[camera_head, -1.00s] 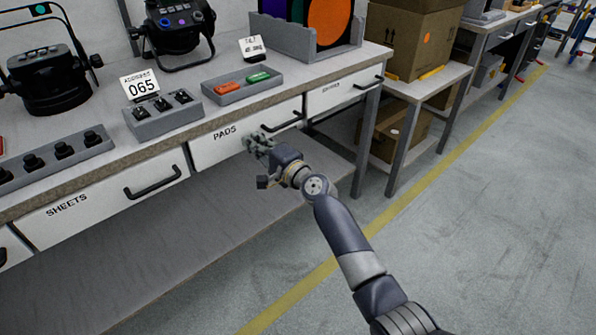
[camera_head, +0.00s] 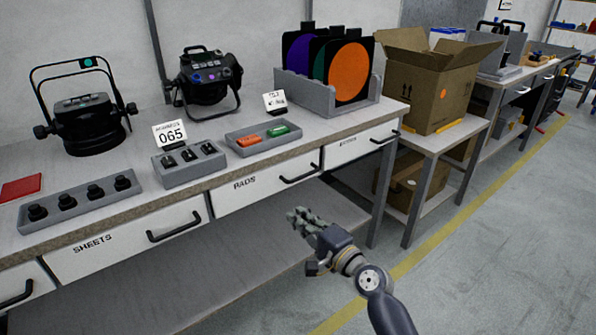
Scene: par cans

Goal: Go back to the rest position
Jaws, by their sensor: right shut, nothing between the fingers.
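My right gripper (camera_head: 298,217) is in the lower middle of the head view, its arm coming in from the bottom right. It is shut and empty, in front of and below the drawer marked PADS (camera_head: 262,183). It is apart from the drawer and its handle. The PADS drawer looks closed. My left gripper is not in view.
The workbench (camera_head: 225,120) holds two stage lights (camera_head: 88,120), a grey tray with red and green items (camera_head: 238,140), a block of knobs (camera_head: 188,164) and a rack of coloured discs (camera_head: 335,98). An open carton (camera_head: 425,95) stands right. Floor at right is clear.

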